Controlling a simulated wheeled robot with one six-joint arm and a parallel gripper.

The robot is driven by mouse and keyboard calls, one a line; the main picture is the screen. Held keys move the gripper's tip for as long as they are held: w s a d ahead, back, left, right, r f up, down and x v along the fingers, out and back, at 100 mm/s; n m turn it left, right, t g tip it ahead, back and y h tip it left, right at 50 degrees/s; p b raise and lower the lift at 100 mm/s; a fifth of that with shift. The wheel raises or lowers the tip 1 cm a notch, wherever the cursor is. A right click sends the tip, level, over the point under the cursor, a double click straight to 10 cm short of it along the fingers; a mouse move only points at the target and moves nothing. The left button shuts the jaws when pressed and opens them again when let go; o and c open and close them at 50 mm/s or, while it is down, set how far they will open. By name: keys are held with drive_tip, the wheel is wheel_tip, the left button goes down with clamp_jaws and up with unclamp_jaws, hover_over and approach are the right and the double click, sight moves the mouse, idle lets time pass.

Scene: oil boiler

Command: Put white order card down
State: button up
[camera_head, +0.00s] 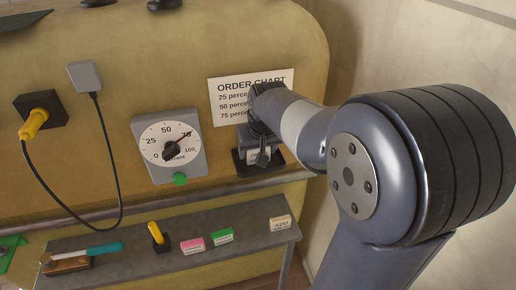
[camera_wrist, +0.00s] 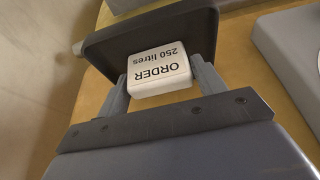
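The white order card (camera_wrist: 158,72), lettered "ORDER 250 litres", is between the two fingers of my gripper (camera_wrist: 160,80) in the wrist view. A finger lies against each side of it, with no clear gap. It appears upside down there. Just beyond it is a black holder (camera_wrist: 100,50); I cannot tell whether the card touches it. In the head view my gripper (camera_head: 258,152) is in front of the black holder (camera_head: 242,170) on the tan boiler, below the order chart (camera_head: 228,86). My arm and gripper partly hide the card and the chart.
A percent dial (camera_head: 168,146) with a green button is left of the holder. A grey shelf (camera_head: 150,262) below carries pink (camera_head: 193,245), green (camera_head: 222,236) and cream (camera_head: 280,223) blocks. A wall stands at right.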

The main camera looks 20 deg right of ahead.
drive_tip(key=o, duration=0.3)
drive_tip(key=shift+r, duration=0.3)
drive_tip(key=v, duration=1.1)
drive_tip(key=shift+s+r, duration=0.15)
drive_tip(key=shift+r, duration=0.2)
drive_tip(key=shift+f, duration=0.1)
